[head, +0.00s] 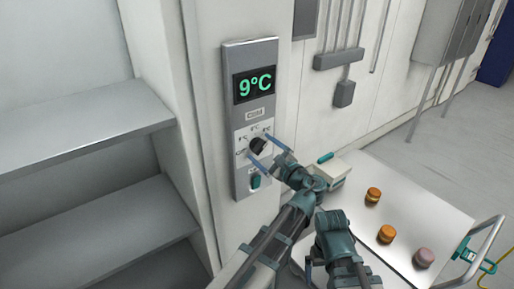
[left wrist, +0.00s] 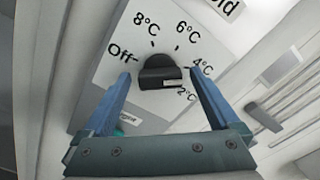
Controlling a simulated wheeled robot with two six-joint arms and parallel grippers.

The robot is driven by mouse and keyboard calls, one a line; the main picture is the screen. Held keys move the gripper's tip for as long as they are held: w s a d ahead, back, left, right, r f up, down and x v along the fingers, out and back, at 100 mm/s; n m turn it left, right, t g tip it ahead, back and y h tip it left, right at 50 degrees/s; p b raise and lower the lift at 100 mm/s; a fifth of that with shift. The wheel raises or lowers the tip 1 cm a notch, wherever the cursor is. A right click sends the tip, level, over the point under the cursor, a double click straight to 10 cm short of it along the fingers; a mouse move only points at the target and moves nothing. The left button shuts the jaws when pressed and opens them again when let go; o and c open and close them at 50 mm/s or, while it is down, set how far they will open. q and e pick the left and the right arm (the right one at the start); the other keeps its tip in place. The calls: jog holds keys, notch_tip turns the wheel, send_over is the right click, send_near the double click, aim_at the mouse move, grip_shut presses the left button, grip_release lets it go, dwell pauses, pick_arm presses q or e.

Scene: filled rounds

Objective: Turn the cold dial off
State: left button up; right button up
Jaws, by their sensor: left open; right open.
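The cold dial (head: 257,147) is a black knob on a grey wall panel (head: 242,200). In the left wrist view the dial (left wrist: 160,70) has Off, 8, 6, 4 and 2°C printed around it. A pale mark on the knob lies on the side toward 2°C, away from Off. My left gripper (head: 262,151) is open, with its blue fingers on either side of the knob. I cannot tell whether they touch it. The left gripper also shows in the left wrist view (left wrist: 160,83). My right gripper (head: 316,268) is open, low in the head view, away from the panel.
A green display (head: 255,85) above the dial reads 9°C. A green switch (head: 255,182) sits below it. A metal cart (head: 408,210) at right carries several small round items and a pale box (head: 330,175). Empty grey shelves (head: 80,130) are at left.

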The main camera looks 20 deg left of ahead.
pick_arm(q)
jog(key=c, duration=1.4)
